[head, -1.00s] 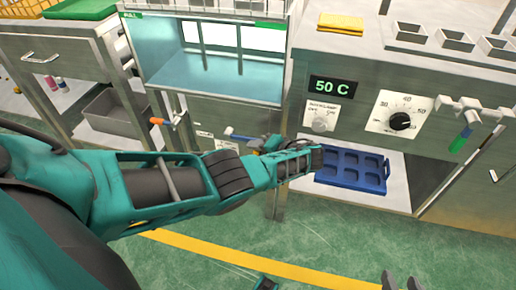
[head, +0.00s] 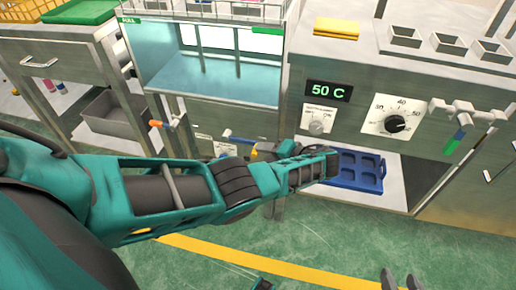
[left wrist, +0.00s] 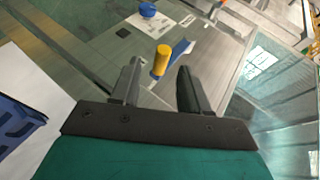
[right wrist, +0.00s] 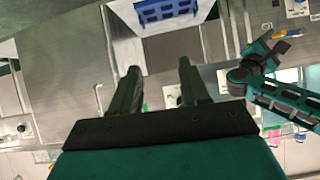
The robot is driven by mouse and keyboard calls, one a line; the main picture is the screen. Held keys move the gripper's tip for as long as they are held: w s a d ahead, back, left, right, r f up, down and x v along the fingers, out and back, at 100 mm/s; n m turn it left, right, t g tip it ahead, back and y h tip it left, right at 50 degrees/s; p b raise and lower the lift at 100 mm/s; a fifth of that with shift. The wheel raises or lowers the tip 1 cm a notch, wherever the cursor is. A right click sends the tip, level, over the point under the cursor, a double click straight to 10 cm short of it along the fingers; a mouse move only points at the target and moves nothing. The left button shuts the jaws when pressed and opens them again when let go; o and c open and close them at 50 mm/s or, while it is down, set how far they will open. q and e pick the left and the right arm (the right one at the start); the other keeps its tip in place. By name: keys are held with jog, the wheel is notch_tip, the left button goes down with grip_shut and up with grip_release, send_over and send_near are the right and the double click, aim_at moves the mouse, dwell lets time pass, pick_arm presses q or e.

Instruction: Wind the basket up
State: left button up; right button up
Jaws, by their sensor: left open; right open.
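The wire basket (head: 205,10) shows at the top edge of the head view, over the glass-fronted bath (head: 215,72). A crank with a blue part (head: 240,137) and a yellow grip (head: 254,152) is on the bath's front, partly hidden by my left arm. In the left wrist view the yellow grip (left wrist: 161,60) stands between and beyond the fingertips of my open left gripper (left wrist: 159,68); contact cannot be told. My right gripper (head: 389,278) is low in the head view, away from the crank. It is open and empty in the right wrist view (right wrist: 159,68).
An orange-handled lever (head: 156,123) juts out left of the crank. A blue tray (head: 360,170) lies on a low shelf at right. Green floor in front is open.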

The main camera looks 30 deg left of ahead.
pick_arm(q)
jog(key=p+v, duration=0.1)
jog(key=v, duration=0.6)
pick_arm(e)
jog(key=shift+s+d+r, duration=0.1)
jog(key=shift+s+d, duration=0.2)
pick_arm(q)
jog(key=shift+d, duration=0.15)
pick_arm(e)
jog(key=shift+r, duration=0.1)
